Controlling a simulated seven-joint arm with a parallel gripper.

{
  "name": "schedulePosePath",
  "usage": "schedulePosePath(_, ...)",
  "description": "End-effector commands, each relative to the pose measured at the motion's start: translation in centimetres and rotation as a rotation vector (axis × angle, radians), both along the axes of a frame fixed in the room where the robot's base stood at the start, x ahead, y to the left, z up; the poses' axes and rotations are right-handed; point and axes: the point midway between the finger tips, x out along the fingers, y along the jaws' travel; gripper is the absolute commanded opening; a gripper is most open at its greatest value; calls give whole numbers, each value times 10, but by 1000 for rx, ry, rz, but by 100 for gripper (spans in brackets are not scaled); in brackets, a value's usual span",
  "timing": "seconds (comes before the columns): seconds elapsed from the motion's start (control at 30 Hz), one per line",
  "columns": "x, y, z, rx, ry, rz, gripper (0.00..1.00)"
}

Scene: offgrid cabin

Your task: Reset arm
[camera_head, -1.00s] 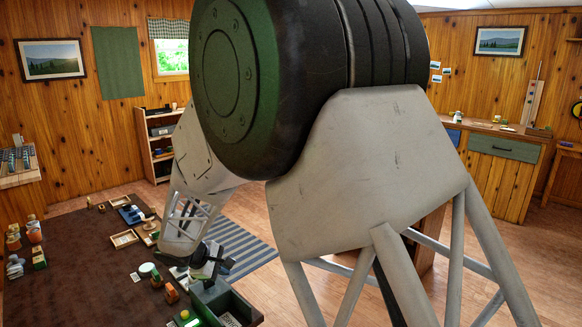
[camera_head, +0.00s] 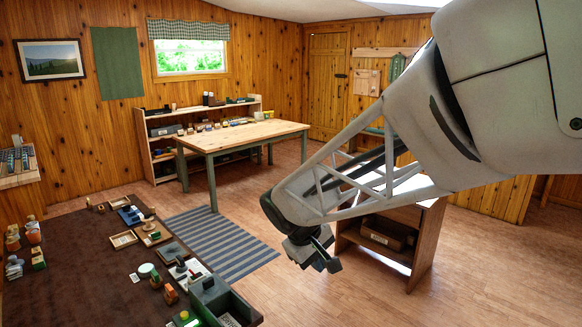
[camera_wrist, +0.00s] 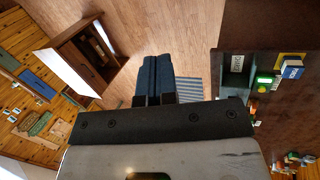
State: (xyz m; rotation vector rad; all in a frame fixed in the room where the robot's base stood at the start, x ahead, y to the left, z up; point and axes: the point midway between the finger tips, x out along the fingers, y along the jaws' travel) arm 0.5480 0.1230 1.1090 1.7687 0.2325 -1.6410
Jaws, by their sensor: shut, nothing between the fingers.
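My arm reaches in from the upper right in the head view. My gripper (camera_head: 322,256) hangs over the open floor, to the right of the brown table and in front of a small wooden cabinet. It also shows in the wrist view (camera_wrist: 158,80), with its two dark blue fingers side by side, shut and empty. The gripper is apart from the table and everything on it.
The brown table (camera_head: 75,262) at lower left carries trays, small bottles, blocks and a green box (camera_head: 222,302) at its near right corner. A striped rug (camera_head: 222,243) lies beside it. The small wooden cabinet (camera_head: 427,240) stands behind my gripper. A wooden table (camera_head: 245,135) stands farther back.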

Motion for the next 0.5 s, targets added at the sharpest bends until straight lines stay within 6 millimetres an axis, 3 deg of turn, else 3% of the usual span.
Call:
schedulePosePath(0.2,-45,-41,18,86,-25,-130,0)
schedulePosePath(0.5,-108,-83,31,204,-61,-298,0)
